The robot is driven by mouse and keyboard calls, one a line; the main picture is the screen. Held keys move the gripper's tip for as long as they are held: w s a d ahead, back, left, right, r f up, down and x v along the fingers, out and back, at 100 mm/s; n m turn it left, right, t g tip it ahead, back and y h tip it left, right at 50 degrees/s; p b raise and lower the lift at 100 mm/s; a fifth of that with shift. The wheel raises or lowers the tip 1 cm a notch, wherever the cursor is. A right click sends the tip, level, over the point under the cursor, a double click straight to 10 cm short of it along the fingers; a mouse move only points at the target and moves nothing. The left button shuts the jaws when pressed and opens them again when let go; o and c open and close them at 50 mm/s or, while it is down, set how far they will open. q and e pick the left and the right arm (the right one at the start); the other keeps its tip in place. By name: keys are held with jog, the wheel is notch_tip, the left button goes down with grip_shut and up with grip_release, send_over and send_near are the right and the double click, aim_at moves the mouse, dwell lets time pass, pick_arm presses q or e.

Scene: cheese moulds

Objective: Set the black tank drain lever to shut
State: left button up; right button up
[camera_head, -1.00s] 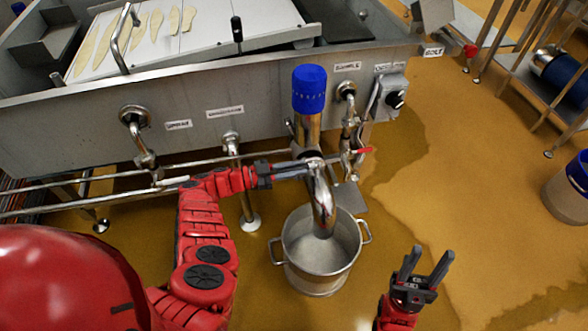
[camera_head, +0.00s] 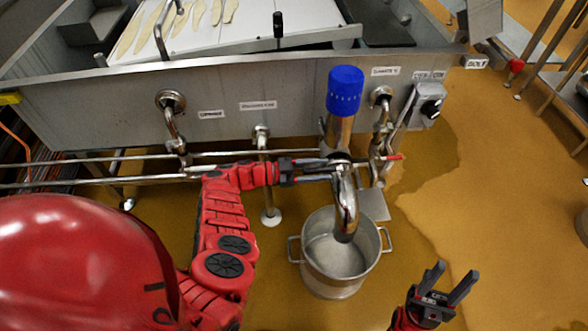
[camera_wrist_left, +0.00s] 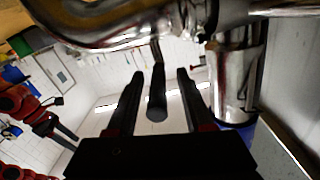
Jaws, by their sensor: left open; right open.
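The black lever (camera_wrist_left: 157,98) shows in the left wrist view as a dark rounded bar between my left gripper's two fingers (camera_wrist_left: 153,92). I cannot tell whether they touch it. In the head view my left gripper (camera_head: 322,170) is open at the steel drain pipe (camera_head: 346,205), below its blue cap (camera_head: 345,91). There the black lever is hard to make out against the gripper and pipe. My right gripper (camera_head: 446,283) is open and empty, in the air at the lower right.
A steel pot (camera_head: 338,280) stands on the floor under the pipe's outlet. Right of the pipe is a thinner pipe with a red lever (camera_head: 390,158), and a switch box (camera_head: 427,104) on the tank wall (camera_head: 230,115). Wet yellow floor (camera_head: 490,190) lies open at right.

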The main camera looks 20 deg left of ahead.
pick_arm(q)
jog(key=b+v, duration=0.3)
jog(key=v, duration=1.3)
jog(key=shift+a, duration=0.1)
